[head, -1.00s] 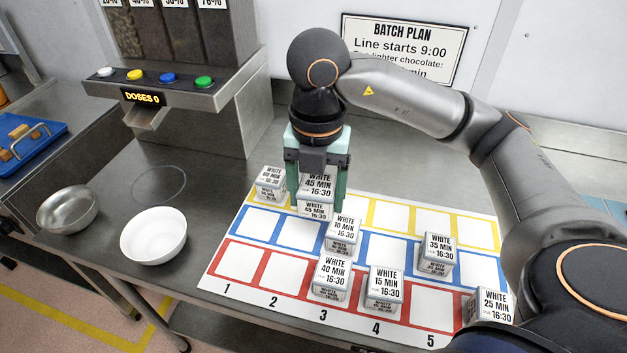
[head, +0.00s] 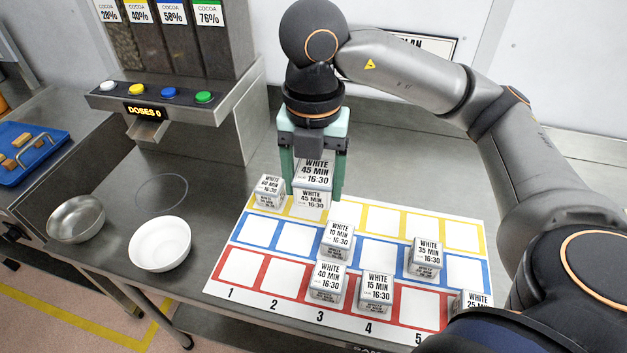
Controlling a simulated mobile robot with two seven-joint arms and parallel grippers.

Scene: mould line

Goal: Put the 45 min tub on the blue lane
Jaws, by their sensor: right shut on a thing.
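The 45 min tub (head: 313,190), a white-labelled box marked WHITE 45 MIN 16:30, is between the fingers of my right gripper (head: 314,182). The gripper is shut on it, with one green finger on each side. The tub appears raised a little over the second yellow cell. The blue lane (head: 279,221) is the middle row of the mat. Its cells 1, 2, 4 and 6 look empty. The 10 min tub (head: 339,240) stands in its third cell and the 35 min tub (head: 425,256) in its fifth. My left gripper is not in view.
Another tub (head: 268,190) stands in the first yellow cell, close left of the gripper. The 40 min (head: 327,284), 15 min (head: 376,290) and 25 min (head: 474,302) tubs are on the red lane. A white bowl (head: 160,244) and a metal bowl (head: 76,219) stand left.

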